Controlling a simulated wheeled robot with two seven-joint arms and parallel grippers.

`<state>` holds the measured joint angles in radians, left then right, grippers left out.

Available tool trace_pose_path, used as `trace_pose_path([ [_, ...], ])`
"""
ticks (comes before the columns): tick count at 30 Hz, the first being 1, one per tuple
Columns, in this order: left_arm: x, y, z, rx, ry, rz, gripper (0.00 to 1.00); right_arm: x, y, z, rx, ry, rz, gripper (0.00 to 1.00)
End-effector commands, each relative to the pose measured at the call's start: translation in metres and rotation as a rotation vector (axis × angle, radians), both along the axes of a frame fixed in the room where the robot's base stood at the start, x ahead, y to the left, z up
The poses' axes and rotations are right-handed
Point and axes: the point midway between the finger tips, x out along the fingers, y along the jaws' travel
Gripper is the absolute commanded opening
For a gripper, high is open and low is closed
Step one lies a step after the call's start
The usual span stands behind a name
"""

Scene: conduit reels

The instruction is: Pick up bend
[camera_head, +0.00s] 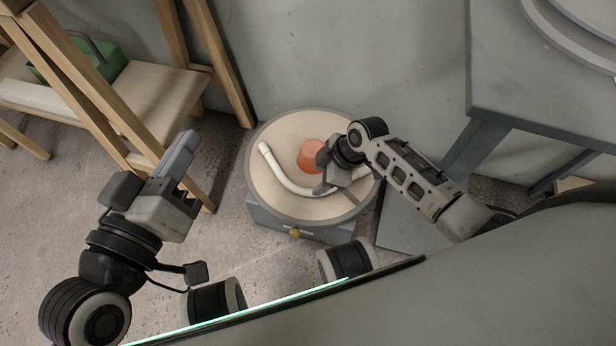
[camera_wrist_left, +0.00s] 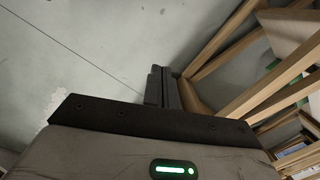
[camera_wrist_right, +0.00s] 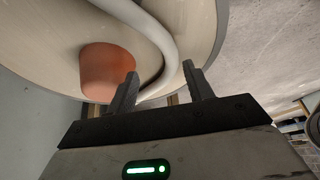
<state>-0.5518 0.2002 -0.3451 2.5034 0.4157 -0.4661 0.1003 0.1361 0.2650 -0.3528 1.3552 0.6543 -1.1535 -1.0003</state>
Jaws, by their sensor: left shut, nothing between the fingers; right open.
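The bend (camera_head: 281,177) is a white curved pipe lying on a round, light wooden reel top with a grey rim (camera_head: 260,205). In the right wrist view the bend (camera_wrist_right: 160,45) curves down toward the space between my right fingers. My right gripper (camera_head: 321,172) is over the reel at the bend's right part; it is open, with the fingertips (camera_wrist_right: 160,80) on either side of the pipe's curve. Whether they touch it I cannot tell. My left gripper (camera_head: 182,150) is raised left of the reel, shut and empty; its closed fingers (camera_wrist_left: 163,88) show in the left wrist view.
An orange-red cone or cup (camera_head: 312,156) stands on the reel beside the bend, close to my right gripper; it also shows in the right wrist view (camera_wrist_right: 106,72). A wooden frame with a shelf (camera_head: 160,95) is at left. A grey table (camera_head: 540,90) is at right.

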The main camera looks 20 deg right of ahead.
Motion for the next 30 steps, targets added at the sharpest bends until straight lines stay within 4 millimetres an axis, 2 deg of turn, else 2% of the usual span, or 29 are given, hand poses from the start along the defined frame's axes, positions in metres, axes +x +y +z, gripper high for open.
trace_pose_path([
  [1, 0.001, -0.001, -0.002, -0.024, -0.023, -0.002, 0.0, 0.001, 0.004, -0.014, 0.003, 0.001, 0.0, 0.52],
  [7, 0.019, 0.006, 0.029, 0.058, -0.293, 0.036, 0.0, 0.005, 0.013, -0.033, 0.001, 0.0, 0.0, 0.52],
  [12, 0.022, 0.008, 0.044, 0.085, -0.397, 0.051, 0.0, 0.007, 0.016, -0.039, 0.001, 0.0, 0.0, 0.52],
  [18, 0.022, 0.008, 0.045, 0.087, -0.401, 0.052, 0.0, 0.007, 0.016, -0.038, 0.0, 0.0, 0.0, 0.52],
  [20, 0.022, 0.008, 0.045, 0.086, -0.4, 0.052, 0.0, 0.007, 0.016, -0.038, 0.0, 0.0, 0.0, 0.38],
  [24, 0.022, 0.008, 0.045, 0.086, -0.4, 0.052, 0.0, 0.007, 0.016, -0.038, 0.0, 0.0, -0.001, 0.0],
  [30, 0.022, 0.008, 0.045, 0.087, -0.399, 0.052, 0.0, 0.007, 0.016, -0.038, 0.0, 0.0, -0.001, 0.0],
])
